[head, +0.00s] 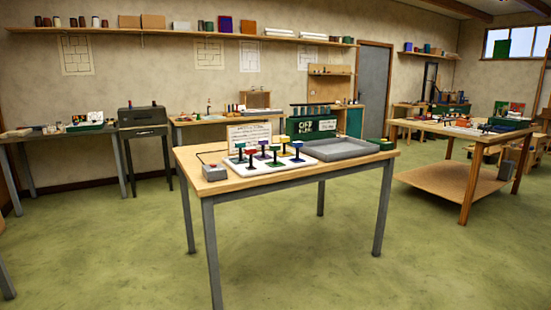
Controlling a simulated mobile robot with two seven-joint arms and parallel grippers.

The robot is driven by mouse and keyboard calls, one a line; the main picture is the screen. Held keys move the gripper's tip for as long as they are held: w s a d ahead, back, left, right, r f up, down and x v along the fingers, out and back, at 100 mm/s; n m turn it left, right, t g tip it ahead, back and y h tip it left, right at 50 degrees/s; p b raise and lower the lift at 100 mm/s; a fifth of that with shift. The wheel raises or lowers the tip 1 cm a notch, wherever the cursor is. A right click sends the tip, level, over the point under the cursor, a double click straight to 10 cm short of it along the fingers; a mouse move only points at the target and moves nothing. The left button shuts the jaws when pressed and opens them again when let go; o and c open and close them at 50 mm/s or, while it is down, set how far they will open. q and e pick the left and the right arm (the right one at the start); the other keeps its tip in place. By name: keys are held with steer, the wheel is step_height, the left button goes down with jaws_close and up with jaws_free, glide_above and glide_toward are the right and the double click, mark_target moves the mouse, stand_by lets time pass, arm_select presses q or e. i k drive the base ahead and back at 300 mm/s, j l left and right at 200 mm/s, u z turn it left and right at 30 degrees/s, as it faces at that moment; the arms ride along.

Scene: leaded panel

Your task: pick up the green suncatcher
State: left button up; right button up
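Several small coloured pieces on dark stands (270,155) are grouped on a white board (288,168) on the near table. I make out red, purple, blue and yellow tops. They are too small in the picture for me to tell which one is the green suncatcher. Neither of my grippers is in view.
The near table (225,183) also bears a grey tray (345,149), a small grey box (214,173), an upright printed card (249,136) and a green box (381,145). Another wooden table (455,131) stands at right. Open green floor (110,255) lies in front and left.

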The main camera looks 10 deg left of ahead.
mark_target(274, 147)
steer(key=i+j+z, duration=0.2)
steer(key=i+j, duration=0.8)
